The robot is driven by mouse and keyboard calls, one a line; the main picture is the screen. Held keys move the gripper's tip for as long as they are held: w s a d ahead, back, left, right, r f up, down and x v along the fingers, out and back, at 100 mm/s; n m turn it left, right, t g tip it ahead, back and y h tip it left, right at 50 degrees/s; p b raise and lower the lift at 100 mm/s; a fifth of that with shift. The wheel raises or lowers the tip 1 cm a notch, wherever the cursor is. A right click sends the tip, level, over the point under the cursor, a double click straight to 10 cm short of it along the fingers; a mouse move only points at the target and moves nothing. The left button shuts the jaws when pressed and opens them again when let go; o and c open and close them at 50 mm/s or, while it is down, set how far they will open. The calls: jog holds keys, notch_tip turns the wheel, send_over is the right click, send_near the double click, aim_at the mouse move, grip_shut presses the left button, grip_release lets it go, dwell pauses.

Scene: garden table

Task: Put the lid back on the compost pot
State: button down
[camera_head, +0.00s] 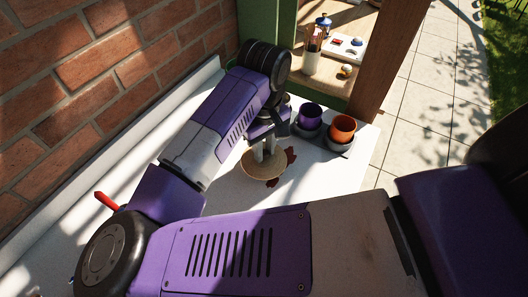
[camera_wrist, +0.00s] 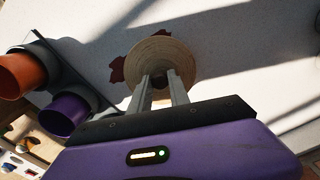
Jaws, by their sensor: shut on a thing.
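The lid is a round, pale tan disc (camera_head: 262,167) with a dark knob in the middle; it also shows in the wrist view (camera_wrist: 160,52). My gripper (camera_wrist: 163,84) is shut on the lid's knob from above. How high the lid is above the table I cannot tell. A dark red, jagged flat thing (camera_head: 291,156) sticks out from under the lid; its middle is hidden. A purple pot (camera_head: 311,115) and an orange pot (camera_head: 342,128) stand open in a dark grey double holder (camera_head: 337,146), right of the lid. Which is the compost pot I cannot tell.
A wooden post (camera_head: 378,60) and a shelf with small items (camera_head: 345,45) stand behind the pots. A red-handled thing (camera_head: 106,201) lies at the left.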

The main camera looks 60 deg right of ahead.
jog(key=shift+f, duration=1.1)
jog(key=shift+f, duration=0.15)
jog(key=c, duration=1.2)
grip_release()
jog(key=shift+c, duration=0.2)
